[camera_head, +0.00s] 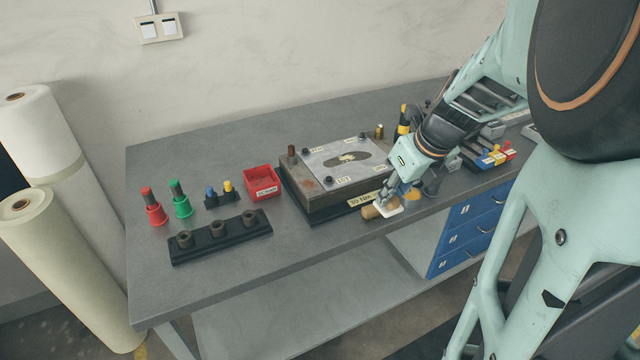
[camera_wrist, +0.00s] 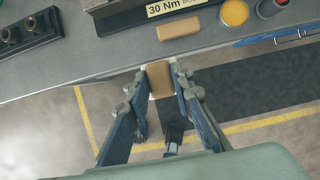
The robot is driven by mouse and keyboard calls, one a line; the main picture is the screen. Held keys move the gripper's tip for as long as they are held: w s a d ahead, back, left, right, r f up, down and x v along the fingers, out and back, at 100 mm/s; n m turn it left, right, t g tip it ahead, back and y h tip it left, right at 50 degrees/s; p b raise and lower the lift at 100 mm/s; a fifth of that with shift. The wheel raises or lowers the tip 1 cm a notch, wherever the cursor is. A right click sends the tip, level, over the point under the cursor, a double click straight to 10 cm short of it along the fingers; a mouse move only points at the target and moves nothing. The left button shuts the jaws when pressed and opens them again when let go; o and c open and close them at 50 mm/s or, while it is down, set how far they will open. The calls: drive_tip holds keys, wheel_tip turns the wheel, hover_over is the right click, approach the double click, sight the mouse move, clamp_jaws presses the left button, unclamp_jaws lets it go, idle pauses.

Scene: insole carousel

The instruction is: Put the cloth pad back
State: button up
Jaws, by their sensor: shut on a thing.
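My gripper (camera_wrist: 161,82) is shut on a small tan piece, which I take to be the cloth pad (camera_wrist: 160,78), with pale edges at both fingertips. In the wrist view it appears over the floor, just past the bench's front edge. In the head view my gripper (camera_head: 388,203) is at the front edge of the bench, right of the 30 Nm label. A second tan block (camera_wrist: 179,27) lies on the bench by that label. It seems to be the tan block left of my fingertips in the head view (camera_head: 371,212). My fingers hide much of the held piece there.
The grey bench (camera_head: 310,240) carries a metal plate fixture (camera_head: 345,160), a red bin (camera_head: 262,183), a black holder (camera_head: 220,238) with several sockets, and red and green cups. A yellow-topped jar (camera_wrist: 235,12) stands right of the tan block. Blue drawers (camera_head: 465,235) sit below the bench.

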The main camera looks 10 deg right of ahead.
drive_tip(key=w+a+f, duration=0.2)
drive_tip(key=a, duration=0.1)
drive_tip(key=w+a+f, duration=0.2)
drive_tip(key=a+f, duration=0.1)
drive_tip(key=w+a+f, duration=0.1)
drive_tip(key=a+f, duration=0.2)
drive_tip(key=shift+w+a+b, duration=0.1)
drive_tip(key=shift+w+b, duration=0.3)
drive_tip(key=shift+a+f, duration=0.2)
drive_tip(key=shift+f, duration=0.1)
drive_tip(key=shift+w+a+f+b, duration=0.15)
drive_tip(key=shift+f+b, duration=0.3)
drive_tip(key=shift+f, duration=1.2)
drive_tip(key=shift+f, duration=0.15)
drive_tip(key=o, duration=0.9)
drive_tip(key=shift+o, duration=0.6)
